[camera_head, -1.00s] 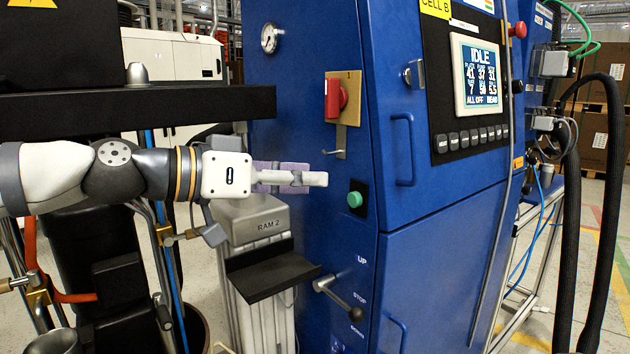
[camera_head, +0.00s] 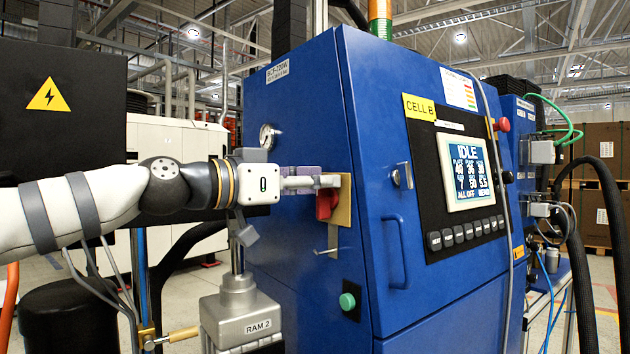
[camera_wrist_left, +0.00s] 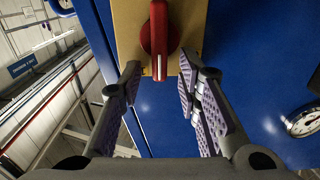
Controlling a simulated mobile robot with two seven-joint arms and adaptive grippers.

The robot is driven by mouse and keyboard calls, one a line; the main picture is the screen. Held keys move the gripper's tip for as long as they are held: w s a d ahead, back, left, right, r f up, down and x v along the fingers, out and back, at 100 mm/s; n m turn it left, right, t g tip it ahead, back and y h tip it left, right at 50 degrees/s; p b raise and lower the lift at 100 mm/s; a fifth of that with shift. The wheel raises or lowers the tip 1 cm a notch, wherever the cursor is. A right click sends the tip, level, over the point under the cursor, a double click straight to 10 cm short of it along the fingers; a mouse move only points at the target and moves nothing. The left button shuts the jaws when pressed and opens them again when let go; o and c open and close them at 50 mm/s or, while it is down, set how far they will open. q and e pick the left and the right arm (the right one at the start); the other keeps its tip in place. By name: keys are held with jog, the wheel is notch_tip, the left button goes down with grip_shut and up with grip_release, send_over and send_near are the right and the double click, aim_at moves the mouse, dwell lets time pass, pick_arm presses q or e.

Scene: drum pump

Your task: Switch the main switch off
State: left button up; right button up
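The main switch (camera_head: 325,205) is a red rotary handle on a tan plate (camera_head: 344,212) on the blue cabinet's left face. In the head view my left gripper (camera_head: 334,181) is in front of it and covers its upper part. In the left wrist view the red handle (camera_wrist_left: 158,38) shows a white mark at its near end. There my left gripper's fingers (camera_wrist_left: 160,80) are spread, one on each side of that end, with nothing held between them. Contact with the handle cannot be told. My right gripper is not in view.
A pressure gauge (camera_head: 268,137) is left of the switch. A small hooked lever (camera_head: 326,251) and a green button (camera_head: 347,301) are below it. The cabinet screen (camera_head: 466,170) reads IDLE. A grey ram unit (camera_head: 240,308) stands below my left arm.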

pick_arm(q)
jog(key=shift+c, duration=0.6)
grip_shut()
jog(key=shift+n, duration=0.3)
jog(key=f+n, duration=0.1)
jog(key=n, duration=0.4)
jog(key=w+a+f+n+p, duration=0.1)
jog(key=n, duration=0.5)
jog(key=w+f+n+p, duration=0.1)
jog(key=n, duration=0.5)
jog(key=shift+w+a, duration=0.1)
jog(key=shift+a, duration=0.2)
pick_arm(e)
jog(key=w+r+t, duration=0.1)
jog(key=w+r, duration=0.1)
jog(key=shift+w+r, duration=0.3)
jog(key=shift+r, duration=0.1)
pick_arm(q)
jog(key=shift+n, duration=0.3)
